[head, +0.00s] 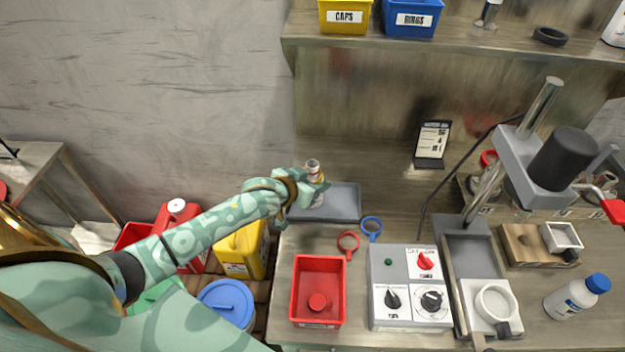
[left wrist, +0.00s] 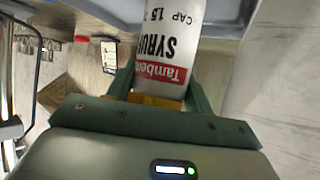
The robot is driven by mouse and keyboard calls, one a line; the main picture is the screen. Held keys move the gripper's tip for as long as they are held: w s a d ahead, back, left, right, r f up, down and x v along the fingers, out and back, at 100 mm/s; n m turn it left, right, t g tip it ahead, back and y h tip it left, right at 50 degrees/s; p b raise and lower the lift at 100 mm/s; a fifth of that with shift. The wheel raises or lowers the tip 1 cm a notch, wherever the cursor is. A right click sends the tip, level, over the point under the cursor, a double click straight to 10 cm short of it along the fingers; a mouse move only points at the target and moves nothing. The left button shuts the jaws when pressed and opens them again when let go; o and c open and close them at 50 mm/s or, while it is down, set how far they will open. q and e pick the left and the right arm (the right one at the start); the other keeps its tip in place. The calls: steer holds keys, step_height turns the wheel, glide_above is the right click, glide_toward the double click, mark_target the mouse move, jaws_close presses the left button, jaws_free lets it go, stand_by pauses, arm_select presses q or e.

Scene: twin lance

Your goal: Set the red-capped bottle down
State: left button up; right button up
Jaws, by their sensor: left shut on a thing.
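My left gripper (head: 305,187) is shut on a pale bottle (head: 313,168) at the back left of the bench. The bottle looks upright, at the grey tray (head: 345,201); I cannot tell whether its base touches the tray. Its top looks like an open neck, and no red cap shows on it. In the left wrist view the bottle (left wrist: 172,45) sits between the fingers, with a red band and the word SYRUP on its label. My right gripper is not in view.
A control box (head: 395,262) with knobs and a grey press (head: 540,165) stand further right. A shelf (head: 465,42) with bins hangs above.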

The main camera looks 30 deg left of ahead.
arm_select(q)
steer(key=o, duration=1.2)
steer(key=shift+c, duration=0.2)
steer(key=shift+s+r, duration=0.25)
steer(key=shift+s, duration=0.05)
steer(key=p+v, duration=0.3)
steer(key=v, duration=0.8)
steer(key=shift+s, duration=0.2)
